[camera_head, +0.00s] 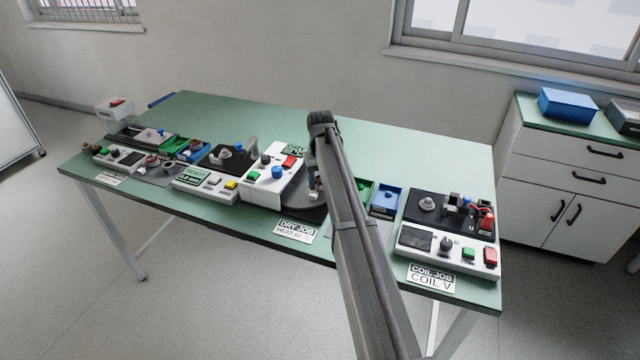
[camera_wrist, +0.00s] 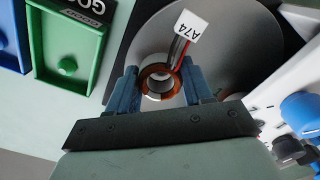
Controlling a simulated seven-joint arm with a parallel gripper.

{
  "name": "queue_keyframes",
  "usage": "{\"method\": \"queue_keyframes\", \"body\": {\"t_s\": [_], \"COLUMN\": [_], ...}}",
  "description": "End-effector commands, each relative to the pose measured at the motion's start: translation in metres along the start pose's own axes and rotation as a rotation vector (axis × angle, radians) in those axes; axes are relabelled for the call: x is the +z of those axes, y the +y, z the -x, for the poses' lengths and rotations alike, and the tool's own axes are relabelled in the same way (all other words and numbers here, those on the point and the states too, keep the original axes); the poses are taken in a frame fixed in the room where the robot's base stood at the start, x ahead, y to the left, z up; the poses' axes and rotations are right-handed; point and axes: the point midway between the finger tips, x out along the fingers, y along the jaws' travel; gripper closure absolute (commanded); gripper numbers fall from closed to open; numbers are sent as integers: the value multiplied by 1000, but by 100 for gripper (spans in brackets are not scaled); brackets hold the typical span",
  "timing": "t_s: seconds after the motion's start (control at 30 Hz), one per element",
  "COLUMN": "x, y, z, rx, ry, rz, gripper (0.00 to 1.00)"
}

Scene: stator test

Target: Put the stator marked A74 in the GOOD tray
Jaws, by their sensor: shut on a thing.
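My gripper (camera_wrist: 162,88) is shut on a ring-shaped stator (camera_wrist: 158,70) with copper windings, one blue finger on each side. Its white tag (camera_wrist: 188,26) reads A74 and hangs on red and dark wires. The stator is over a grey round plate (camera_wrist: 235,50); I cannot tell whether it touches the plate. The green tray (camera_wrist: 42,75) is to the left in the wrist view, beside a label partly reading GOOD (camera_wrist: 85,8). A small green knob-like thing shows inside it. In the head view my arm hides most of the gripper and stator, and the green tray (camera_head: 366,188) is just right of the arm.
A blue tray (camera_head: 386,201) stands right of the green one. The COIL JOB station (camera_head: 445,240) is at the table's right end. The DRY JOB station (camera_head: 270,178) and several other devices fill the left side. The table's back right is clear.

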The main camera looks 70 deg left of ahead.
Motion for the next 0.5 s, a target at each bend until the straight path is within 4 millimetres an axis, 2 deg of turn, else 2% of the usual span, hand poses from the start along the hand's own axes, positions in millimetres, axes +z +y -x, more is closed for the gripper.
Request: {"method": "queue_keyframes", "body": {"t_s": [0.3,0.5], "x": [-1,-1], "y": [0,0], "z": [54,81], "rx": [0,0], "ry": [3,2], "rz": [0,0], "gripper": [84,84]}}
